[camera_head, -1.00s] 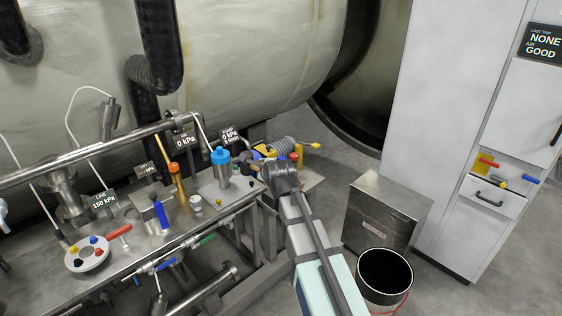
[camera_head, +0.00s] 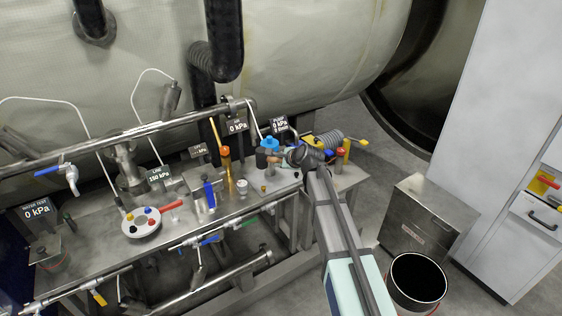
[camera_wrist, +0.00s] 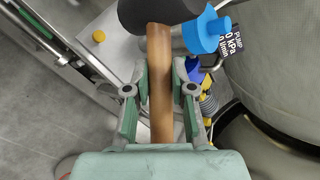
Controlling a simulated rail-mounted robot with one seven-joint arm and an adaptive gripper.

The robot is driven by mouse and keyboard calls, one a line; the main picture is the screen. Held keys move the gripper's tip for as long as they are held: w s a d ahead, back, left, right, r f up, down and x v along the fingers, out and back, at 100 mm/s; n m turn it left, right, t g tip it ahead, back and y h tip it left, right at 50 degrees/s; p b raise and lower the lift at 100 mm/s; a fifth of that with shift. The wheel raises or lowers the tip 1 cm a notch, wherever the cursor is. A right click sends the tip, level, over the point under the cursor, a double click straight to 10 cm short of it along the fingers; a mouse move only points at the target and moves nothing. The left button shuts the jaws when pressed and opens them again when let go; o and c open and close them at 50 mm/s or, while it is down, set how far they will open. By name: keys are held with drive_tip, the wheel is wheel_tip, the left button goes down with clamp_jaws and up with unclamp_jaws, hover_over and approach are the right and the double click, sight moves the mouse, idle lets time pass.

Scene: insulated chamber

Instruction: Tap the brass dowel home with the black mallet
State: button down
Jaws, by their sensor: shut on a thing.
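My gripper (camera_wrist: 161,92) is shut on the brown wooden handle (camera_wrist: 160,60) of the black mallet. The mallet's dark head (camera_wrist: 158,12) is at the top of the wrist view, partly cut off, beside a blue cap. In the head view my gripper (camera_head: 290,157) is over the right end of the steel bench, with the black head (camera_head: 261,158) to its left. A small yellow-topped piece (camera_head: 264,189) stands on the bench below the head. It may be the brass dowel, and I cannot tell how deep it sits.
The blue-capped container (camera_head: 270,143) is close behind the mallet. An orange-topped brass fitting (camera_head: 226,162) and a blue-handled valve (camera_head: 209,194) stand further left, with a white round tray (camera_head: 142,230) beyond. A black bucket (camera_head: 417,280) stands on the floor at right.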

drive_tip(key=shift+r, duration=0.1)
drive_tip(key=shift+f+b, duration=1.2)
drive_tip(key=shift+f, duration=1.35)
wheel_tip(320, 180, down, 8)
drive_tip(key=f+b, duration=0.1)
drive_tip(key=b, duration=0.4)
drive_tip(key=shift+r+p, duration=4.2)
drive_tip(key=shift+r, duration=1.85)
